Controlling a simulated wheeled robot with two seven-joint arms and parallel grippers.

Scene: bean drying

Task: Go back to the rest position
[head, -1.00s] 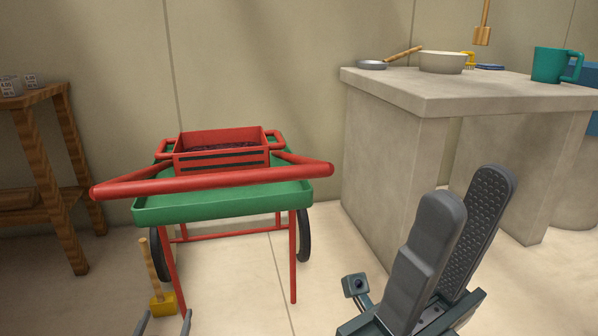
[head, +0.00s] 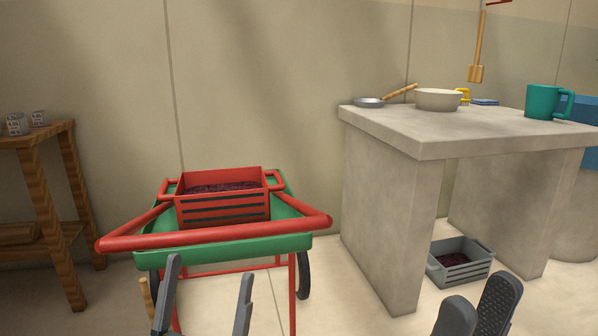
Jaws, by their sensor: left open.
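My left gripper (head: 208,277) is at the bottom left of the head view, its two dark fingers apart with nothing between them. Its fingers show in front of the green cart (head: 215,253) with red handles. My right gripper (head: 480,290) is at the bottom right, with only its two thick dark fingertips in view. They stand apart and hold nothing. A red crate (head: 225,208) of dark beans sits on the cart, clear of both grippers.
A stone counter (head: 440,147) stands at the right, bearing a bowl (head: 438,99), a pan (head: 369,102) and a green mug (head: 544,102). A grey crate (head: 461,267) of dark beans is on the floor beneath it. A wooden shelf (head: 55,132) stands at the left.

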